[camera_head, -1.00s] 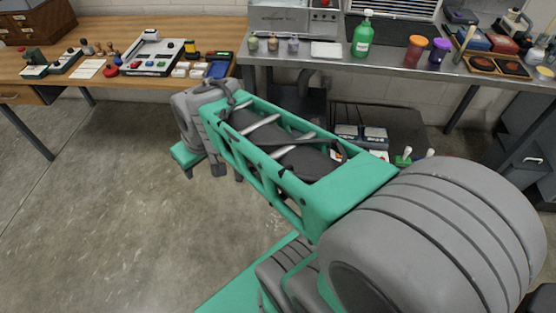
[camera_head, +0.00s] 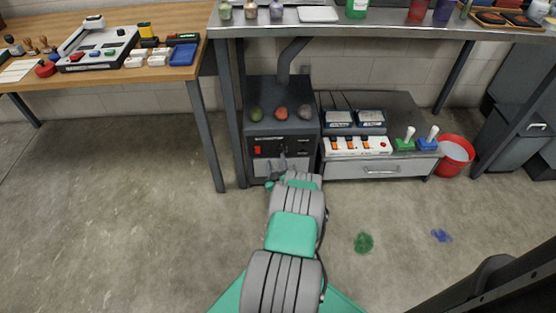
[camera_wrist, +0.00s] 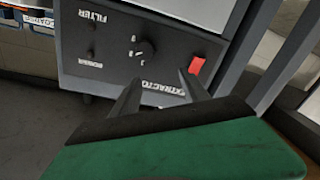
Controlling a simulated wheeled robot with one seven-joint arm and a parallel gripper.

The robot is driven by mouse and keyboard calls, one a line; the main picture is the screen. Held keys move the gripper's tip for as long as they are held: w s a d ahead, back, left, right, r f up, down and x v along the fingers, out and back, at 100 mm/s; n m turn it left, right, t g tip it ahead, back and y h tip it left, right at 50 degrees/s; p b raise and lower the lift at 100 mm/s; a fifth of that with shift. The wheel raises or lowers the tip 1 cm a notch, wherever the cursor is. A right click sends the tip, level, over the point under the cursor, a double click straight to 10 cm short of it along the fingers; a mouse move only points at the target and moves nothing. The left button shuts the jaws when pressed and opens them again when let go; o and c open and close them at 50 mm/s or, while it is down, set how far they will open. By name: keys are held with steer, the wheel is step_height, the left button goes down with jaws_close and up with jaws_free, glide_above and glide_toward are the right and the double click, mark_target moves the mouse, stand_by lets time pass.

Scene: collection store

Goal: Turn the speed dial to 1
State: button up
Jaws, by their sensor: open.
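The extractor (camera_head: 262,128) is a dark box under the metal bench. In the wrist view its front panel (camera_wrist: 105,60) appears upside down and tilted. The speed dial (camera_wrist: 147,47) is a small black round knob with small pale numbers beside it. Which number it points to is too small to tell. A red switch (camera_wrist: 197,65) sits to its right in the wrist view. My gripper (camera_wrist: 157,84) is open and empty, its two dark fingers reaching toward the panel beside the lettering. They appear apart from the dial. In the head view my gripper (camera_head: 283,164) is in front of the extractor.
A low cabinet (camera_head: 380,170) stands right of the extractor, with a white switch strip (camera_head: 356,145) on top. The wooden table's leg (camera_head: 205,135) is close on the left. A red bucket (camera_head: 456,152) stands farther right. Open floor (camera_head: 130,190) lies left.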

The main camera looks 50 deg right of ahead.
mark_target(282, 151)
steer(key=w+d+f+g+h+b, duration=0.1)
steer(key=w+d+f+b, duration=0.1)
steer(key=d+b, duration=0.2)
steer(key=shift+d+m, duration=0.4)
steer(key=shift+d, duration=0.8)
steer(key=shift+c, duration=0.3)
jaws_close()
